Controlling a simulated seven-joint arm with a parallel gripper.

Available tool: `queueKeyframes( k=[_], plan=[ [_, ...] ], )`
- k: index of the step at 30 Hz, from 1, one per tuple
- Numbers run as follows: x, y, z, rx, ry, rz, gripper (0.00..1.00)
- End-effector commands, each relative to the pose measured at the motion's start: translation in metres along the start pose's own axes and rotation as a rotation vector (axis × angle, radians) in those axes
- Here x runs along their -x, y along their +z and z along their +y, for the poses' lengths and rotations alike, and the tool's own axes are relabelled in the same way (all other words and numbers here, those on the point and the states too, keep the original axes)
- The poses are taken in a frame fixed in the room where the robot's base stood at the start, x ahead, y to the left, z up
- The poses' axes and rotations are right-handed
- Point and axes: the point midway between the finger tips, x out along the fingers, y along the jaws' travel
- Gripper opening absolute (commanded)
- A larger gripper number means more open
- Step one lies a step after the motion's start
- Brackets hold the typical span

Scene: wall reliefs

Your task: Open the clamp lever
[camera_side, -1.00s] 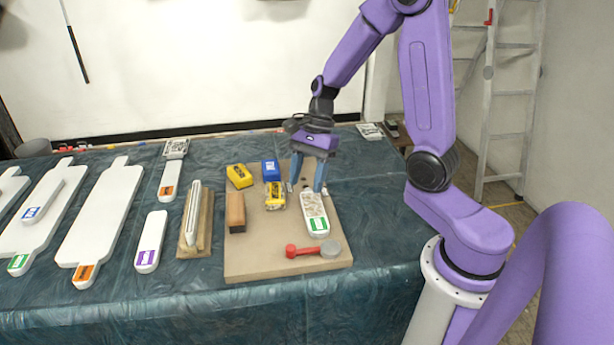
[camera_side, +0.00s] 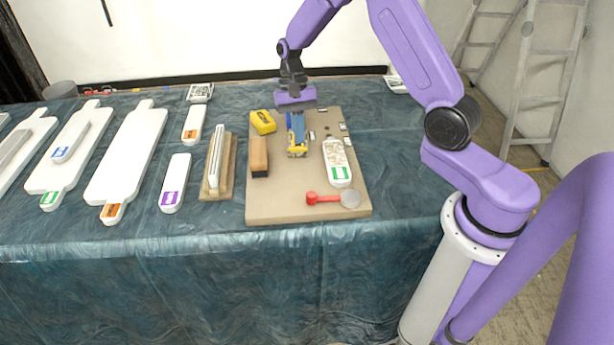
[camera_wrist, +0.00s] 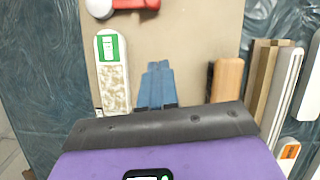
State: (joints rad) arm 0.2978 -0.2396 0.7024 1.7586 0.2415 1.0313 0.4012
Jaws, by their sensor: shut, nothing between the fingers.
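A red lever (camera_side: 322,198) with a round grey disc (camera_side: 351,199) at its right end lies near the front edge of the tan board; it looks like the clamp lever. In the wrist view the red part (camera_wrist: 130,4) and disc (camera_wrist: 100,7) are cut by the top edge. My gripper (camera_side: 297,144) is shut and empty, its blue fingers together and pointing down. The wrist view shows the closed fingertips (camera_wrist: 158,66) over the board; contact cannot be told.
White boards and slats lie to the left on the dark cloth. The board's front strip is clear.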

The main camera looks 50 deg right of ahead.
Motion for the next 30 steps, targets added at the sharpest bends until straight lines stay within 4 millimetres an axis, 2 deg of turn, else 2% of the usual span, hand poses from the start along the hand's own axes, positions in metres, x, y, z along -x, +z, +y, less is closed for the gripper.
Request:
queueKeyframes(
  k=[17, 24, 30],
  plan=[
    [-0.099, 0.003, 0.001, -0.004, 0.002, -0.004, 0.0],
    [-0.106, 0.031, 0.0, -0.004, 0.0, -0.002, 0.0],
    [-0.108, 0.038, 0.0, -0.006, -0.002, 0.0, 0.0]
  ],
)
